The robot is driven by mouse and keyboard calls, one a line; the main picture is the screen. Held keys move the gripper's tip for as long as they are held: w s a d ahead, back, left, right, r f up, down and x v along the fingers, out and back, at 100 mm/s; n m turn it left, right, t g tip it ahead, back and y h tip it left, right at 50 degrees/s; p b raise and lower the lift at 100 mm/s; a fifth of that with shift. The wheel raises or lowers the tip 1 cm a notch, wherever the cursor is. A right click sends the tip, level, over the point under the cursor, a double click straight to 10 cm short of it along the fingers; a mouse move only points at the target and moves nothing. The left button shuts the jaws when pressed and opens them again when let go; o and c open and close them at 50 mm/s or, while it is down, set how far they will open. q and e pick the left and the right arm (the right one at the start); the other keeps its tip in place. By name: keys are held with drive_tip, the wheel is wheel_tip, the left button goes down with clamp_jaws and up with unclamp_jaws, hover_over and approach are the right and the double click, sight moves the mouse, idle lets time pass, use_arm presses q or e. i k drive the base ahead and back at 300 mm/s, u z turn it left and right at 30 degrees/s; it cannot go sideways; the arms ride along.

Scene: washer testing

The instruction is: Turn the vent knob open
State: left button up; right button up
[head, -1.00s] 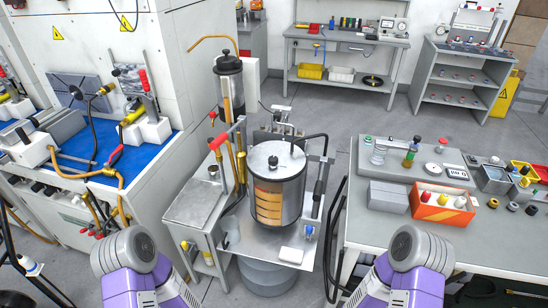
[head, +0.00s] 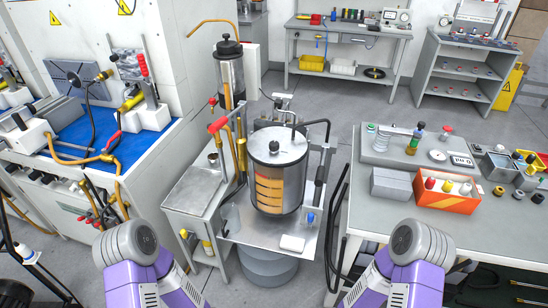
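A steel vessel (head: 297,172) with a window of amber bands stands on a metal stand in the middle of the head view. A small black knob (head: 274,147) sits on its lid. A small blue knob (head: 310,219) is at the stand's right front, and a red-handled lever (head: 217,125) is to the vessel's left. I cannot tell which one is the vent knob, or whether it is open. Purple and grey links of my arms show at the bottom, left and right, short of the vessel. Neither gripper is in view.
A metal side table (head: 196,192) adjoins the stand on the left. A grey workbench (head: 385,215) on the right holds an orange box (head: 450,194) of bottles. Black hoses (head: 337,235) hang between the stand and workbench. Open floor lies behind the vessel.

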sight(274, 145)
drive_tip(key=z, duration=1.9)
drive_tip(key=k, duration=1)
drive_tip(key=u, duration=1.4)
